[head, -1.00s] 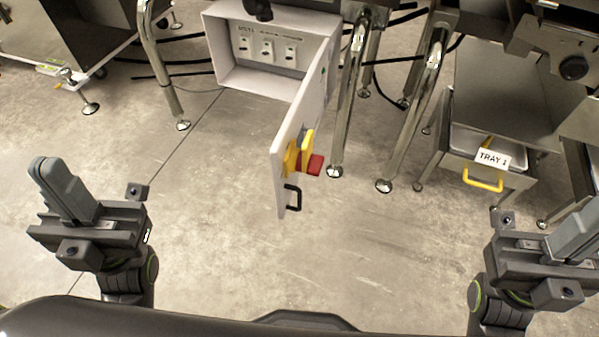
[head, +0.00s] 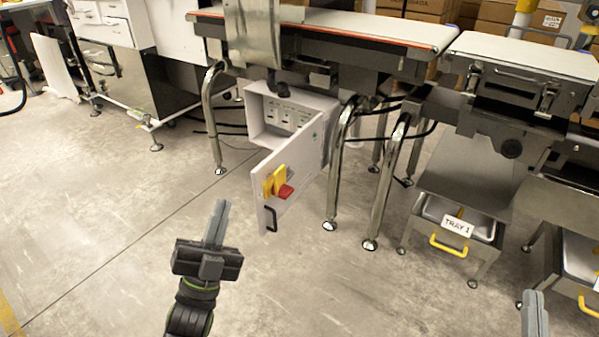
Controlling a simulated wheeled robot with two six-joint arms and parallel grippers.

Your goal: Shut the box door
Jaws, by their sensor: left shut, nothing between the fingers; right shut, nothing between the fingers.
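The grey electrical box (head: 256,115) hangs under the belt frame with its front open, and a row of switches shows inside. Its white door (head: 296,177) stands swung open toward me, hinged on the box's right side. The door carries a yellow and red rotary switch (head: 275,181) and a black handle (head: 270,219) near its free edge. My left gripper (head: 218,221) is shut and empty, in front of and left of the door's free edge, apart from it. My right gripper (head: 534,312) is shut at the lower right edge, mostly cut off, far from the door.
Steel legs (head: 338,165) stand just right of the door. The conveyor belt (head: 345,27) runs above the box. A tray labelled TRAY 1 (head: 432,209) with a yellow handle sits to the right. The floor in front of the door is clear.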

